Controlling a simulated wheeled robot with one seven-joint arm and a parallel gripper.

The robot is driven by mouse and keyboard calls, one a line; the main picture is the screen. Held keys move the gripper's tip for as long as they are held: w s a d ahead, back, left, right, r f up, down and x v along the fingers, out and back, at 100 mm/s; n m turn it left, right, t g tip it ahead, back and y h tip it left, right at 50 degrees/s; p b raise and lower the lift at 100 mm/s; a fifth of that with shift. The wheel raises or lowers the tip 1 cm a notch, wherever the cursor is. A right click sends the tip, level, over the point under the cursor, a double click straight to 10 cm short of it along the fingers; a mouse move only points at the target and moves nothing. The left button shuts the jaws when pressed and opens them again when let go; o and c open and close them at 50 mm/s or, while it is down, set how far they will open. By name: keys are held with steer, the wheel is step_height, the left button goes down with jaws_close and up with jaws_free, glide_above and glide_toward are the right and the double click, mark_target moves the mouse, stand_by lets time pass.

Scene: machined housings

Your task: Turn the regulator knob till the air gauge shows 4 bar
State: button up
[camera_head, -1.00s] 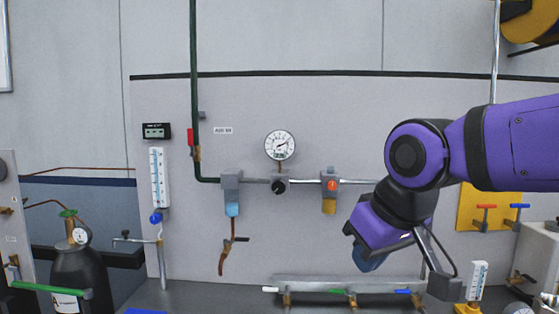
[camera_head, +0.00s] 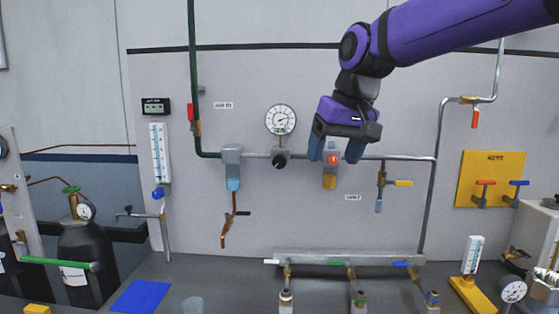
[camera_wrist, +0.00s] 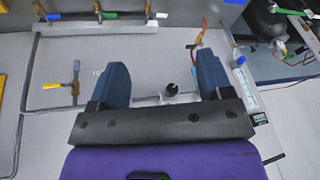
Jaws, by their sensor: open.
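The round white air gauge (camera_head: 281,120) stands on the pipe at the wall panel. Its dial is too small for me to read the value surely. The black regulator knob (camera_head: 280,160) sits just below it on a grey body. In the wrist view the black knob (camera_wrist: 172,88) shows between the fingers, some way beyond them. My gripper (camera_head: 338,152) is open and empty, with blue fingers pointing down in the head view. It is to the right of the knob, in front of the red-buttoned unit (camera_head: 329,181), partly hiding it. The wrist view also shows my gripper (camera_wrist: 164,82) open.
The green pipe (camera_head: 191,90) and a filter unit (camera_head: 232,165) are left of the knob. A yellow-handled valve (camera_head: 400,183) hangs to the right. A manifold (camera_head: 345,257) with coloured handles lies below. The wall around the gauge is clear.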

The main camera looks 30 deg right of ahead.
steer(key=w+d+r+m+g, duration=0.1)
steer(key=w+d+r, duration=0.1)
steer(key=w, duration=0.7)
steer(key=w+d+r+m+g, duration=0.1)
steer(key=w+d+r, duration=0.1)
steer(key=w, duration=0.7)
steer(key=m+g, duration=0.1)
steer(key=m, duration=0.1)
glide_toward(279, 155)
steer(key=shift+s+a+f+h, duration=0.15)
steer(key=shift+a+f+h, duration=0.15)
steer(key=shift+a+h, duration=0.1)
steer(key=shift+w+f+g, duration=0.3)
steer(key=shift+w, duration=0.05)
step_height(279, 155, down, 11)
steer(key=shift+r, duration=0.25)
steer(key=c, duration=0.9)
